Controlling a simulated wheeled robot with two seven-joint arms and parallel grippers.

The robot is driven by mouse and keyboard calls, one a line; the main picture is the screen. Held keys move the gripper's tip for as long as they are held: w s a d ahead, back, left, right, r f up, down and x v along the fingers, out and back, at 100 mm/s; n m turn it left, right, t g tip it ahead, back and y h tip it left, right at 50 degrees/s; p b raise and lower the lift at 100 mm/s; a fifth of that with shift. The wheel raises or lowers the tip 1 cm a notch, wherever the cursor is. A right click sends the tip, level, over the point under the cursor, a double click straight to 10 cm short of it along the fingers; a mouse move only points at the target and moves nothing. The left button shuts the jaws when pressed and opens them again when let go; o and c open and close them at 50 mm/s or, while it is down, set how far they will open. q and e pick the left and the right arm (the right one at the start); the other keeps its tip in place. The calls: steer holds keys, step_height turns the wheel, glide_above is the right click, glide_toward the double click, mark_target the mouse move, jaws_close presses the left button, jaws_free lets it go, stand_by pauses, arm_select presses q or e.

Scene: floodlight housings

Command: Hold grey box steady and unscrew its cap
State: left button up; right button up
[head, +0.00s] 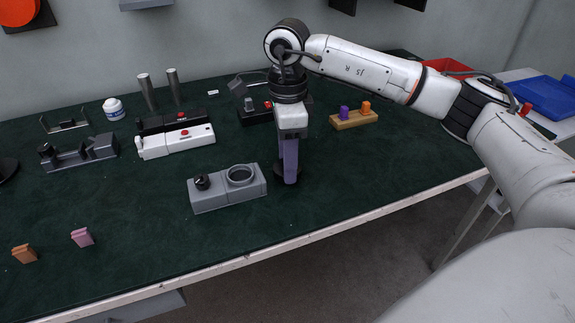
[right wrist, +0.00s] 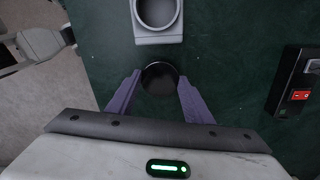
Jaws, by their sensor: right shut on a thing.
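The grey box (head: 228,194) lies on the dark green table near its front edge. It has a black knob (head: 202,181) at its left end and an open round collar (head: 241,175) at its right end, with no cap on it. In the right wrist view the collar end of the box (right wrist: 158,38) shows at the top. My right gripper (head: 290,180), fingers pointing down, is just right of the box. It is shut on a round black cap (right wrist: 160,78) between its purple fingers. I cannot tell if the cap touches the table. My left gripper is not in view.
White (head: 177,142) and black switch boxes, a grey bracket (head: 78,153) and a white jar (head: 113,109) stand behind and left. A wooden block (head: 353,120) with purple and orange pegs is at right. Orange (head: 24,253) and pink (head: 82,237) pieces lie front left.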

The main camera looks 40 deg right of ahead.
steer(key=shift+f, duration=1.05)
steer(key=shift+f, duration=0.2)
steer(key=o, duration=1.2)
steer(key=shift+r, duration=0.15)
step_height(320, 180, up, 12)
steer(key=shift+r, duration=0.1)
steer(key=shift+s, duration=0.1)
